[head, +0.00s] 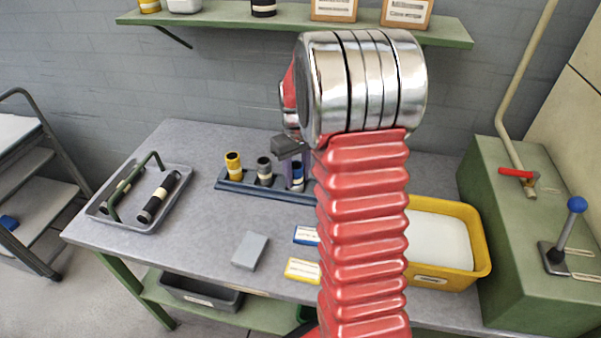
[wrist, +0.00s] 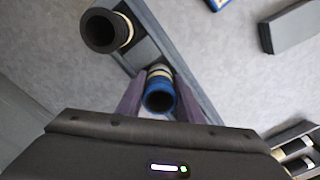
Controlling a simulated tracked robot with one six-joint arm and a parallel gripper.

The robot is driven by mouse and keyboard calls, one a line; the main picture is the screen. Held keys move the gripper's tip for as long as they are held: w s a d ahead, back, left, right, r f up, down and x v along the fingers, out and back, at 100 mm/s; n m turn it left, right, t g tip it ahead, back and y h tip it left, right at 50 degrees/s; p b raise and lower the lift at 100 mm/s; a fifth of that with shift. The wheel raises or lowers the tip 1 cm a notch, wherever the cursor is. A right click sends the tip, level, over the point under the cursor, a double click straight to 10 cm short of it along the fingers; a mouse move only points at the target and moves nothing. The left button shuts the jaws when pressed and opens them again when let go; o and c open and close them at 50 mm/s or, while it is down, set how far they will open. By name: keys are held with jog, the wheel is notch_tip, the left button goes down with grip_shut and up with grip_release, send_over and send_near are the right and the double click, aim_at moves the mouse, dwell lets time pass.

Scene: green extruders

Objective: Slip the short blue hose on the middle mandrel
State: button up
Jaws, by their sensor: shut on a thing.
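The short blue hose (head: 297,174) stands upright at the dark blue mandrel rack (head: 225,185), with a pale band below its blue part. My gripper (wrist: 160,100) is shut on it, a purple finger on each side. In the wrist view the blue hose (wrist: 158,97) shows its dark open end and lies over the rack (wrist: 192,70). A yellow hose (head: 233,163) and a dark hose (head: 264,170) stand on the rack to its left. In the wrist view a black hose (wrist: 100,30) stands beside it. I cannot tell how far the blue hose is seated; its mandrel is hidden.
A grey tray (head: 105,217) with black hoses is at the left. A grey block (head: 250,250) and label cards (head: 302,270) lie in front. A yellow bin (head: 475,260) stands right. My red arm hides the rack's right end. The table between tray and rack is clear.

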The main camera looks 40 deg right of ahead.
jog(key=o, duration=1.2)
notch_tip(320, 180, up, 12)
jog(key=shift+r, duration=0.1)
dwell(0.5)
jog(key=shift+s, duration=0.15)
